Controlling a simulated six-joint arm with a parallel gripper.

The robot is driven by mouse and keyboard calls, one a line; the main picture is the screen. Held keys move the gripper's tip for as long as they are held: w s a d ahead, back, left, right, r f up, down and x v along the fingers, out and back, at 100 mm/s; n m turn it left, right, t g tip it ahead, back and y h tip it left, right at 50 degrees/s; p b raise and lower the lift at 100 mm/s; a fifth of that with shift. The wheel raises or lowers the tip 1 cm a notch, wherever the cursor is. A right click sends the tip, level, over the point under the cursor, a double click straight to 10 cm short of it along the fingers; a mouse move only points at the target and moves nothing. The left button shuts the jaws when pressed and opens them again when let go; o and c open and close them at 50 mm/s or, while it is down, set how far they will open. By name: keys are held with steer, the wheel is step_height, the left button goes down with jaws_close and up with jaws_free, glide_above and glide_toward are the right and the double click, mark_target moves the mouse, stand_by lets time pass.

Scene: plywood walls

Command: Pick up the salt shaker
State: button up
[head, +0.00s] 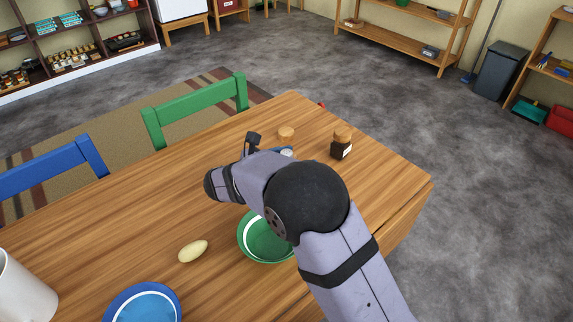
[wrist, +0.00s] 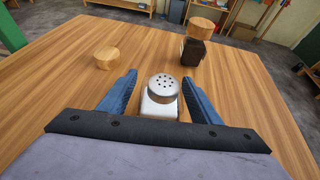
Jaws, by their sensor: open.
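The salt shaker (wrist: 162,95) stands upright on the wooden table, with a silver perforated cap and a pale body. In the wrist view it is between the two blue fingers of my gripper (wrist: 160,97), which are open, with a gap showing on each side. In the head view my arm hides most of the shaker; only a bit of its pale top (head: 287,152) shows beside my gripper.
A dark jar with a wooden lid (wrist: 194,50) stands beyond the shaker to the right. A round wooden piece (wrist: 107,58) lies beyond to the left. A green bowl (head: 248,246), a yellow oval item (head: 193,251), a blue bowl (head: 143,303) and a white mug (head: 22,290) share the table.

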steer(key=c, duration=1.2)
steer(key=shift+c, duration=0.2)
